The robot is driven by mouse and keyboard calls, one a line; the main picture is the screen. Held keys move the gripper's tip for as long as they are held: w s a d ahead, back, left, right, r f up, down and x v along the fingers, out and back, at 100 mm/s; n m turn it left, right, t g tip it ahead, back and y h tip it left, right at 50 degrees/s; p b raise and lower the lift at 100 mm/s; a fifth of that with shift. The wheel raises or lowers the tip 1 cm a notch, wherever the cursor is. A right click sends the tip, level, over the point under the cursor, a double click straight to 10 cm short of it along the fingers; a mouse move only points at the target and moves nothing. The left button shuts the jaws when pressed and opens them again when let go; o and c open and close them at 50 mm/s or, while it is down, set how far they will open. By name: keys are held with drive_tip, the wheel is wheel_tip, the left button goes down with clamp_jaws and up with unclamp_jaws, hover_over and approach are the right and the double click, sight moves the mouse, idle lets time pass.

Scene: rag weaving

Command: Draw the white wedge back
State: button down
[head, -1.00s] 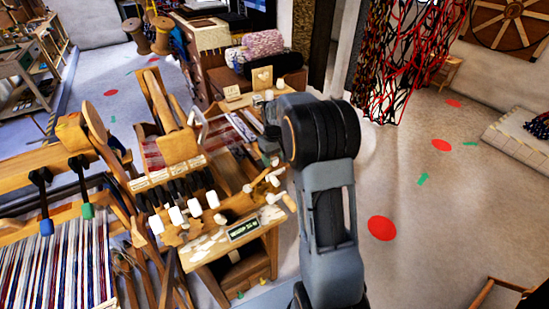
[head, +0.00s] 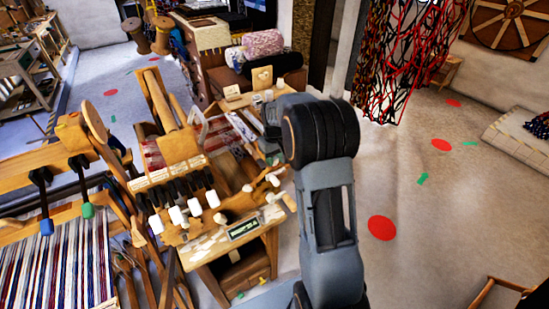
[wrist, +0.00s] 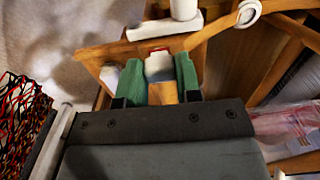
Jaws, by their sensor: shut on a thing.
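My gripper (wrist: 161,80) is shut on a small white piece (wrist: 159,67), which I take to be the white wedge. Its two green fingers press on either side of it. The piece has a reddish edge at its far end and a tan wooden part (wrist: 164,93) below, between the fingers. It lies against a wooden rail (wrist: 130,48) of the loom frame. In the head view my gripper is at the loom's right side, largely hidden behind my arm, and I cannot make out the wedge there.
Other white pegs and knobs (wrist: 248,13) sit close by on the wood. The wooden loom (head: 180,148) fills the left, with white-tipped levers (head: 178,215) and a small dark sign (head: 243,229). A net of cords (head: 393,60) hangs at the back. Open floor (head: 450,220) lies to the right.

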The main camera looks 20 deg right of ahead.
drive_tip(key=shift+r+p, duration=0.95)
drive_tip(key=shift+r, duration=0.6)
drive_tip(key=shift+w, duration=0.15)
drive_tip(key=c, duration=0.8)
unclamp_jaws()
drive_tip(key=shift+f, duration=0.1)
wheel_tip(320, 180, up, 14)
drive_tip(key=shift+b, duration=0.35)
drive_tip(key=shift+f, duration=0.1)
